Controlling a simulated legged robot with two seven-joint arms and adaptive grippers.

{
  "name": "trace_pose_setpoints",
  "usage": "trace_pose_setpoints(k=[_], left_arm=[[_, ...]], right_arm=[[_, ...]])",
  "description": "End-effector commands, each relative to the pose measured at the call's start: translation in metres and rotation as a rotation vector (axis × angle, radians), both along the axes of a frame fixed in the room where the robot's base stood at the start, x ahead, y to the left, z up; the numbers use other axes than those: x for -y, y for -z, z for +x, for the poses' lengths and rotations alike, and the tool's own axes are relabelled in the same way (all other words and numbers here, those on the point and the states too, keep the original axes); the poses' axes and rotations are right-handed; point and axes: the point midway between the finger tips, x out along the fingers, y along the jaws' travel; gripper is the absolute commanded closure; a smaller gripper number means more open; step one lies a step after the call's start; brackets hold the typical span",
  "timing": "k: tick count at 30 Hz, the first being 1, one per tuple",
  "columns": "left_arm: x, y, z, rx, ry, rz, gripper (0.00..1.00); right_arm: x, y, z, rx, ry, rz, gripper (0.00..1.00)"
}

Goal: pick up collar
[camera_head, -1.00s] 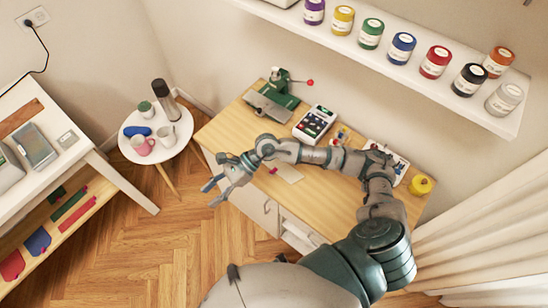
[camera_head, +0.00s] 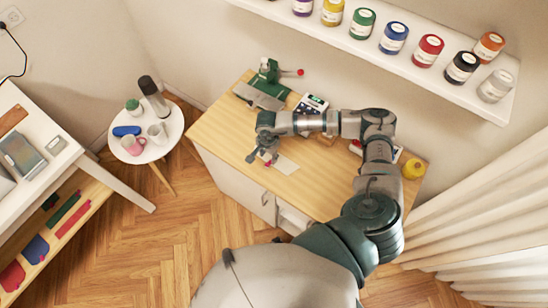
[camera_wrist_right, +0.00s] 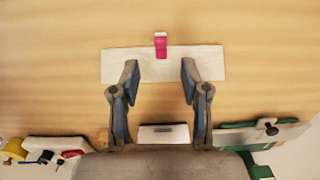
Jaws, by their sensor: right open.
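A flat pale strip (camera_head: 286,165), which looks like the collar, lies on the wooden table near its front edge. It also shows in the right wrist view (camera_wrist_right: 160,77), lying crosswise. A small pink and white piece (camera_wrist_right: 160,46) sits at the middle of its far edge. My right gripper (camera_head: 260,157) is over the table at the strip and points down. In the right wrist view its two fingers (camera_wrist_right: 159,70) are apart, one on each side of the strip's middle, with nothing between them. The height above the strip is hard to judge. My left gripper is out of view.
A green press (camera_head: 268,75) with a grey plate stands at the table's back left. A yellow round object (camera_head: 413,169) is at the right end. A paint-jar shelf (camera_head: 385,52) hangs above. A round side table (camera_head: 148,143) with cups stands left.

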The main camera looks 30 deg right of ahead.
Motion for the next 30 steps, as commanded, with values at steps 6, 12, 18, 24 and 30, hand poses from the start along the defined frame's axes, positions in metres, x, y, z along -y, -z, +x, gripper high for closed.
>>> trace_pose_setpoints(k=[6,12,18,24,30], left_arm=[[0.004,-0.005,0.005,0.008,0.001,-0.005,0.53],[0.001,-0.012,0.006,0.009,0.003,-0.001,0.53],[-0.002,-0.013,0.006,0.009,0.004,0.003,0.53],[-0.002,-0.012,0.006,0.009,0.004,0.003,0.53],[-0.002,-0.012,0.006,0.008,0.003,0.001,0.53]], right_arm=[[-0.002,0.016,-0.001,-0.002,0.000,-0.002,0.54],[0.000,0.049,0.000,-0.003,0.000,0.001,0.54],[0.000,0.060,0.001,0.000,0.000,0.002,0.54],[0.000,0.060,0.001,0.000,0.000,0.002,0.69],[0.000,0.060,0.000,-0.002,0.000,0.002,0.99]])
